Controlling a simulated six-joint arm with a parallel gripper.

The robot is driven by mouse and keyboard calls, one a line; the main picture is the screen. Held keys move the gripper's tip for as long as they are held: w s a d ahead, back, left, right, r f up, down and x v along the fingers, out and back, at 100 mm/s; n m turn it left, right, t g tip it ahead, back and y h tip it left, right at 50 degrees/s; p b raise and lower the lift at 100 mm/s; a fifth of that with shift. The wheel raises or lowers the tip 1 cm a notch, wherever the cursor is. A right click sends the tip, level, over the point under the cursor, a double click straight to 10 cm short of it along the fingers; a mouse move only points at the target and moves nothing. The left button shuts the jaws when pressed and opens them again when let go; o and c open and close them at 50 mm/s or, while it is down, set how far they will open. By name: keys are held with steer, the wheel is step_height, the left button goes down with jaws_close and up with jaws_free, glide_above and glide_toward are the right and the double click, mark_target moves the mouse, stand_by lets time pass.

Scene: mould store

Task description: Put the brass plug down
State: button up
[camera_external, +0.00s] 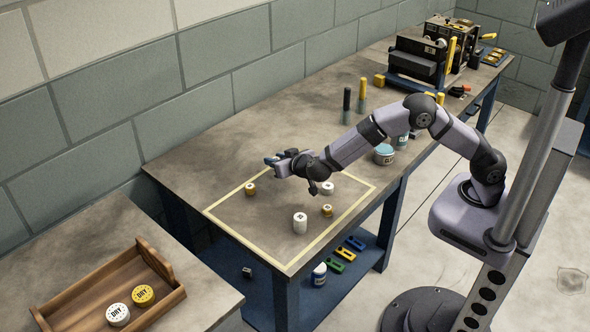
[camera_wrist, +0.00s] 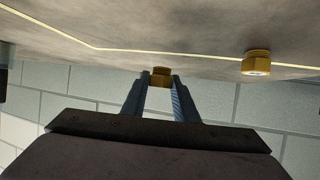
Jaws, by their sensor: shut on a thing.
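A brass plug (camera_wrist: 160,77) is held between the two fingertips of my gripper (camera_wrist: 160,80) in the wrist view. My gripper (camera_external: 274,161) is above the table near the back edge of the yellow taped rectangle (camera_external: 247,251) in the external view. The held plug is too small to make out there. A second brass plug (camera_wrist: 256,63) stands on the table at the right of the wrist view. In the external view one brass plug (camera_external: 250,189) stands near the left tape line and another (camera_external: 327,211) stands towards the right inside the rectangle.
White pieces (camera_external: 300,223) and (camera_external: 327,188) stand inside the rectangle. Blue-white tubs (camera_external: 384,154), a black marker-like post (camera_external: 347,104) and a yellow one (camera_external: 363,95) stand farther back. A wooden tray (camera_external: 80,290) with two round pieces is on the nearer table. Bare tabletop surrounds the pieces.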

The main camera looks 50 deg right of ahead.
steer(key=shift+f, duration=1.55)
steer(key=shift+f, duration=0.15)
steer(key=o, duration=1.1)
steer(key=shift+s+a+r, duration=0.1)
steer(key=shift+s+r, duration=0.15)
steer(key=shift+r, duration=0.05)
steer(key=v, duration=1.1)
steer(key=shift+s, duration=0.2)
steer(key=shift+r, duration=0.1)
